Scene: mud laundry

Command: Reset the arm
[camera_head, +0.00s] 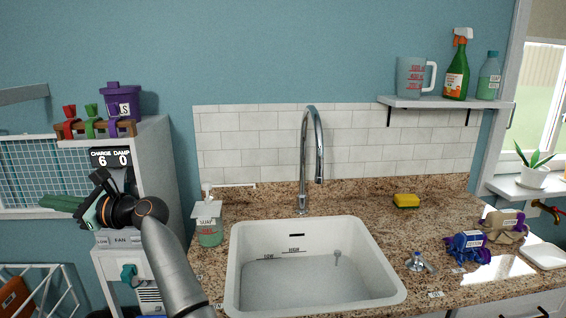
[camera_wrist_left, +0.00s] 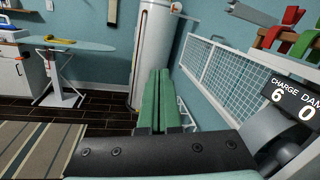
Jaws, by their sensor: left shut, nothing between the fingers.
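My left arm comes in from the bottom of the head view and reaches up and left. My left gripper (camera_head: 64,204) has green fingers and points left, in front of the grey cabinet (camera_head: 158,165). In the left wrist view the two green fingers (camera_wrist_left: 158,85) lie side by side with only a thin line between them, shut and empty. My right gripper is in neither view.
A "CHARGE DAMP" display (camera_head: 111,158) is close by the left gripper. A white wire rack (camera_head: 30,170) is behind it. The sink (camera_head: 312,265), soap bottle (camera_head: 208,222) and sponge (camera_head: 406,200) are right. An ironing board (camera_wrist_left: 65,44) stands farther off over open floor.

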